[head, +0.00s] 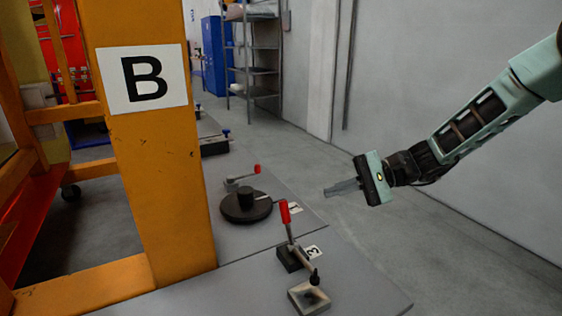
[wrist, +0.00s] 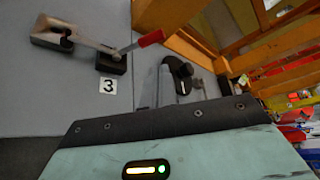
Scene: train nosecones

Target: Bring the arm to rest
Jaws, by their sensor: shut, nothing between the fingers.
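My arm (head: 480,125) reaches in from the right of the head view. It is teal and black. My gripper (head: 328,190) points left and hangs in free air beside the grey platform. Its fingers are shut and nothing shows between them. In the wrist view the gripper's teal body (wrist: 180,155) fills the bottom, and the grey fingers (wrist: 164,85) show above it against the platform.
A grey platform (head: 350,280) carries a red-handled clamp (head: 290,235) by label 3, a round black fixture (head: 246,205) and another red-handled clamp (head: 243,180). An orange post (head: 155,170) marked B stands left. A grey wall (head: 420,60) is behind my arm. Floor (head: 440,230) around the gripper is clear.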

